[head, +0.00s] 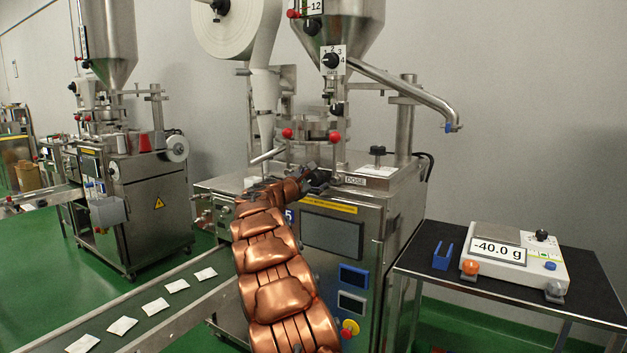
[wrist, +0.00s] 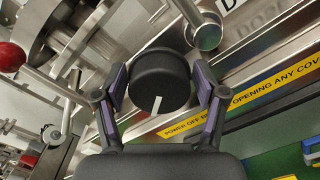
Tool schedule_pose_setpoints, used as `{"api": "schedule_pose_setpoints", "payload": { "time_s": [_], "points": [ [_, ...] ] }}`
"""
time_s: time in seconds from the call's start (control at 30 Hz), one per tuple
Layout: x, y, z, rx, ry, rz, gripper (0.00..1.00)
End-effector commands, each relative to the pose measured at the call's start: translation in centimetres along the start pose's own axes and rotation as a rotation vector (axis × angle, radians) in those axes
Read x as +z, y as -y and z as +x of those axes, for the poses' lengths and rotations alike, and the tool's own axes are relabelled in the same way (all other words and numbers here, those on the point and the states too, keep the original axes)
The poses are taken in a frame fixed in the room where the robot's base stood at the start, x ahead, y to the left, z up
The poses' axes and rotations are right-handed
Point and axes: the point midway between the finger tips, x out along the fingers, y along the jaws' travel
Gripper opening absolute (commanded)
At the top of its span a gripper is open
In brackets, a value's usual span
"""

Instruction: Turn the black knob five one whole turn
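A round black knob (wrist: 160,82) with a white pointer line fills the middle of the wrist view. The line points toward the lower part of the picture. My gripper (wrist: 160,88) has one purple-padded finger on each side of the knob. The pads are very close to its sides, and I cannot tell whether they touch it. In the head view my gripper (head: 311,179) is at the packing machine's top, left of the DOSE label (head: 356,181). My arm hides part of the machine front, and the knob cannot be made out clearly there.
A metal cylinder (wrist: 207,36) stands just beyond the right finger. A red ball handle (wrist: 11,57) is at the left. Another black knob (head: 377,150) stands on the machine top, behind the DOSE label. A scale (head: 512,262) is on the right table.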

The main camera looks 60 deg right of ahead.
Motion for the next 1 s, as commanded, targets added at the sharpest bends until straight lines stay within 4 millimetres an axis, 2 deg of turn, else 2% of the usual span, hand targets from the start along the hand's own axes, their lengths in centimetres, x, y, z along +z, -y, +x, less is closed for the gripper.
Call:
{"api": "schedule_pose_setpoints", "payload": {
  "time_s": [0.47, 0.67, 1.0],
  "points": [
    [0.0, -0.1, -0.5, 0.001, 0.0, -0.001, 0.81],
    [0.0, -0.2, -2.3, 0.002, 0.0, -0.001, 0.81],
    [0.0, -0.1, -7.0, 0.001, 0.0, -0.004, 0.81]
  ]
}}
